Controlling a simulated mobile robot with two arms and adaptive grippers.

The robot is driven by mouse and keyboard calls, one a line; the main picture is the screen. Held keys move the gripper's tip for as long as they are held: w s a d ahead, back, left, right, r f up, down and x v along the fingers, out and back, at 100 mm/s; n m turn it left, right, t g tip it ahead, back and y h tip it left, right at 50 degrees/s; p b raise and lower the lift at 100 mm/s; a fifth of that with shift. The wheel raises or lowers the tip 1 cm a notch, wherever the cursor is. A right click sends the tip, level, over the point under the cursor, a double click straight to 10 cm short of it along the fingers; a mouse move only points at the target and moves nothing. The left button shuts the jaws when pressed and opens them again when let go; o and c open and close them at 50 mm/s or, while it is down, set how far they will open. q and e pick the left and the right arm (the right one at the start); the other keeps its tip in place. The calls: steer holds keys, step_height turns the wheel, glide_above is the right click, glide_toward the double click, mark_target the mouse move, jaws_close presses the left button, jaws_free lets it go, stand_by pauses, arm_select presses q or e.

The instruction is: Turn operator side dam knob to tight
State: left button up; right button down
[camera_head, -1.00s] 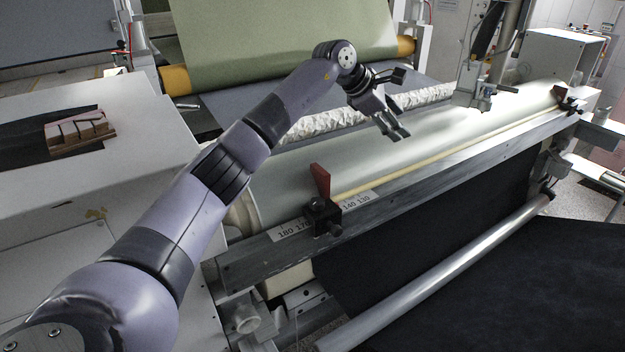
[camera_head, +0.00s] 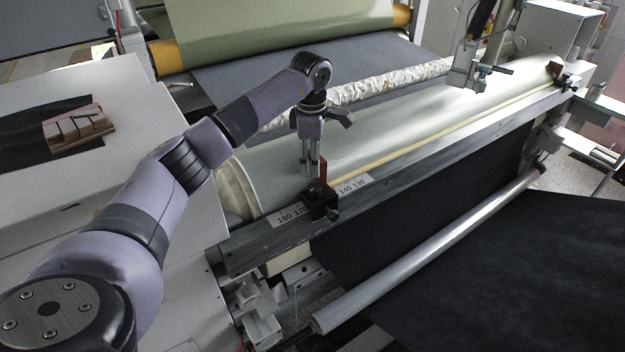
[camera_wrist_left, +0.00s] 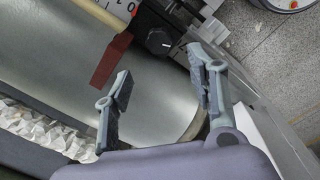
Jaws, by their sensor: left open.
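The operator side dam is a black clamp block (camera_head: 320,202) with a red plate (camera_head: 323,168), on the near end of the rail. In the left wrist view its round black knob (camera_wrist_left: 158,41) shows a white mark, beside the red plate (camera_wrist_left: 110,62). My left gripper (camera_head: 314,170) points down just above the block and partly hides the plate and the knob in the head view. In the left wrist view its open, empty fingers (camera_wrist_left: 160,72) lie short of the knob, which appears between and beyond the tips. My right gripper is not in view.
The metal rail (camera_head: 400,163) with a number scale (camera_head: 352,186) runs along the pale roller (camera_head: 420,110). A second clamp (camera_head: 562,75) sits at the rail's far end. Wooden blocks (camera_head: 78,127) lie on the machine at left. A metal bar (camera_head: 430,250) runs in front.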

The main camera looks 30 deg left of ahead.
mark_target(313, 187)
arm_select(q)
steer(key=f, duration=0.3)
steer(key=f+p, duration=0.1)
steer(key=f, duration=0.2)
steer(key=f+p, duration=0.1)
steer(key=f, duration=0.2)
steer(key=shift+w+a, duration=0.1)
steer(key=shift+w, duration=0.15)
steer(key=shift+c, duration=0.3)
